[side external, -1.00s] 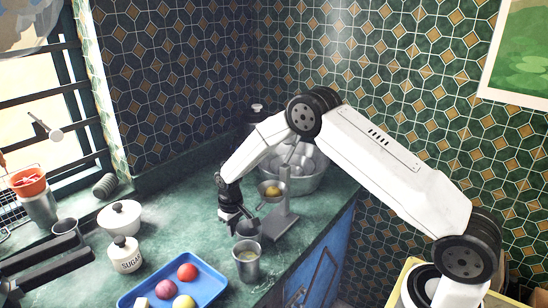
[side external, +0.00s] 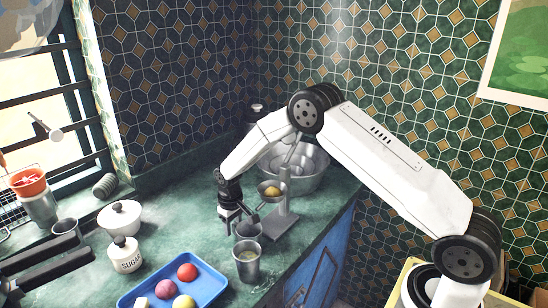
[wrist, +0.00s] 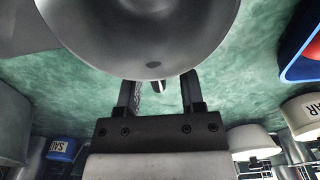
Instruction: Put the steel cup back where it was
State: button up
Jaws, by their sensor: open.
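Two steel cups stand near the counter's front edge in the side external view. The nearer cup (side external: 248,268) is upright with something pale inside. The other cup (side external: 247,229) is just behind it, beside my gripper (side external: 233,218) and partly hidden. My gripper points down, its jaws open; it also shows in the wrist view (wrist: 158,94). There, a large rounded steel surface (wrist: 140,35) fills the top, just beyond the fingertips; I cannot tell which vessel it is. A small dark and pale piece shows between the fingers. Contact is unclear.
A grey press (side external: 285,218) with a yellow fruit half stands right of my gripper, before a large steel bowl (side external: 308,168). Green counter between is clear.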

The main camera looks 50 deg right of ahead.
notch_tip(320, 180, up, 11)
jog(key=shift+f, duration=0.15)
dwell(0.4)
jog(key=shift+s, duration=0.1)
dwell(0.4)
jog(key=shift+s+r, duration=0.1)
jog(key=shift+r, duration=0.1)
jog(key=s+a+r+t, duration=0.1)
jog(key=s, duration=1.1)
jog(key=s+a+r+t, duration=0.1)
jog(key=s+r, duration=0.1)
jog(key=s, duration=1.1)
jog(key=shift+a+t, duration=0.2)
jog(key=shift+t, duration=0.1)
